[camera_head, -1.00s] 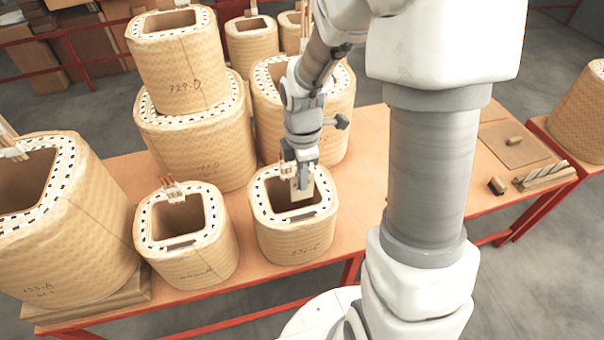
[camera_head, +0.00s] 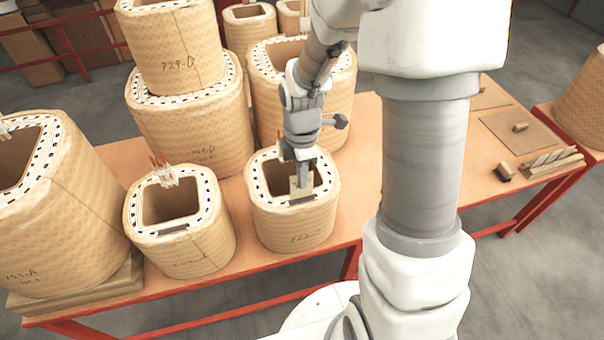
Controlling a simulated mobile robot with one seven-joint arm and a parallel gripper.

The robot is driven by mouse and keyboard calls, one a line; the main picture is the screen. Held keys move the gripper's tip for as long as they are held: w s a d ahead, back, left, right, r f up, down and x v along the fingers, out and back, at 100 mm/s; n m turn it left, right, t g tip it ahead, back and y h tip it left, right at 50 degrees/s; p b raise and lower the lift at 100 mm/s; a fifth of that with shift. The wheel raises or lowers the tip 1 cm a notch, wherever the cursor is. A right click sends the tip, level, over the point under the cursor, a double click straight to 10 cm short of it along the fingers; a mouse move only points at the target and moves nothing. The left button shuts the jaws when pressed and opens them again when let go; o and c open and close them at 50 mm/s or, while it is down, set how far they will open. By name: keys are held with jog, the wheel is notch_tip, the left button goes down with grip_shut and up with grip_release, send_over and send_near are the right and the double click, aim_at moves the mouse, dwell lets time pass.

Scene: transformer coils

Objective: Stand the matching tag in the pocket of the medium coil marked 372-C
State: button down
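A medium coil (camera_head: 292,226) stands near the table's front edge, with a faint handwritten mark on its front that looks like 372 but is not fully legible. A dark pocket strip (camera_head: 303,200) sits on its front rim. My gripper (camera_head: 302,178) points down over this coil's opening, just behind the front rim. It is shut on a small beige tag (camera_head: 300,188), held upright at the pocket. I cannot tell whether the tag's lower edge is inside the pocket. The tag's writing is not visible.
Another medium coil (camera_head: 187,242) stands left of it, with a large coil (camera_head: 60,220) further left. Stacked coils (camera_head: 190,125) and a large coil (camera_head: 265,100) stand behind. The right of the table (camera_head: 450,190) is mostly clear, with a grooved block (camera_head: 552,163) and a mat (camera_head: 515,135).

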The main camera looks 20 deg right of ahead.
aim_at(302, 197)
jog(key=shift+f+b, duration=1.55)
jog(key=shift+f, duration=0.75)
jog(key=c, duration=1)
grip_release()
notch_tip(302, 197, up, 17)
jog(key=shift+r+p, duration=0.2)
jog(key=shift+p, duration=0.9)
